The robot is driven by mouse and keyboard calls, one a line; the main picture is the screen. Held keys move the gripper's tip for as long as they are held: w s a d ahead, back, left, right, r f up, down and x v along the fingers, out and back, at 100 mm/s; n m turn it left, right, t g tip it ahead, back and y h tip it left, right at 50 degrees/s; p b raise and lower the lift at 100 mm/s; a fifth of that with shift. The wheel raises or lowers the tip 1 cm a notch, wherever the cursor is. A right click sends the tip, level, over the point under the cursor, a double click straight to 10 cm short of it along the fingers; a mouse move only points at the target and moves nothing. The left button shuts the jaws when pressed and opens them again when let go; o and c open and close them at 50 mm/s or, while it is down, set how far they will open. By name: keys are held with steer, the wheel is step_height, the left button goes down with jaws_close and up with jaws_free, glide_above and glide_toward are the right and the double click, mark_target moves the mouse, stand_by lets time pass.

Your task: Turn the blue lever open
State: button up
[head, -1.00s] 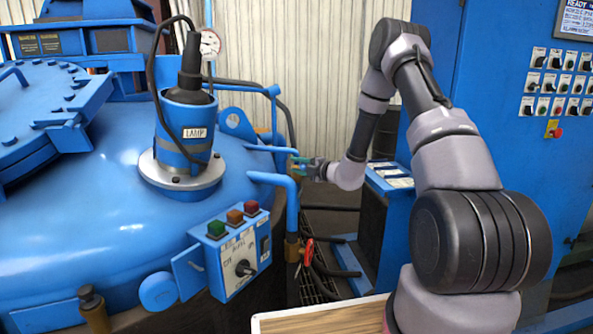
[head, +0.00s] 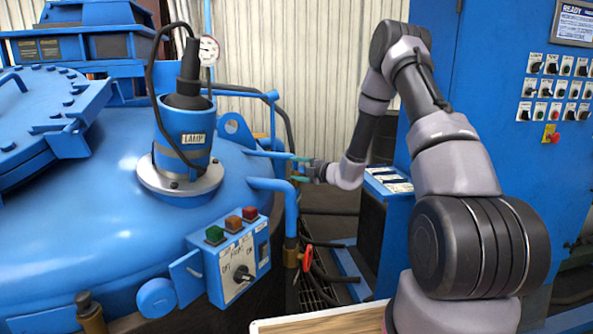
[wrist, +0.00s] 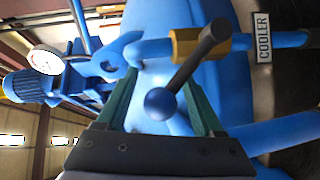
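The lever is a dark grey bar (wrist: 193,62) with a round blue knob (wrist: 160,103) at its end. It springs from a brass valve body (wrist: 186,47) on a blue pipe (wrist: 150,50) with a "COOLER" label (wrist: 264,36). My gripper (wrist: 158,80) has its two green fingers apart, one on each side of the knob. A gap shows between the knob and each finger, and nothing is gripped. In the head view my gripper (head: 298,169) is at the far side of the blue furnace, by a pipe end. The lever is too small to make out there.
The furnace cover (head: 80,220) carries a lamp unit (head: 184,140) and a button box (head: 237,262) on the near side. A bent blue pipe (head: 272,184) and a red-handled valve (head: 307,258) are close below my gripper. A blue control cabinet (head: 500,170) stands right.

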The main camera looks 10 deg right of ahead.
mark_target(303, 167)
steer(key=v, duration=1)
steer(key=shift+s+d, duration=0.2)
steer(key=shift+s, duration=0.15)
steer(key=w+a+n+t+h, duration=0.1)
steer(key=w+n, duration=0.1)
steer(key=n, duration=0.3)
steer(key=w+a+n+t+h, duration=0.1)
steer(key=w+a+n, duration=0.1)
steer(key=n, duration=0.4)
steer(key=w+a+f+n+t, duration=0.1)
steer(key=w+n, duration=0.1)
steer(key=n, duration=0.4)
steer(key=shift+w+a+h, duration=0.1)
steer(key=shift+a+h, duration=0.2)
steer(key=shift+h, duration=0.1)
jaws_close()
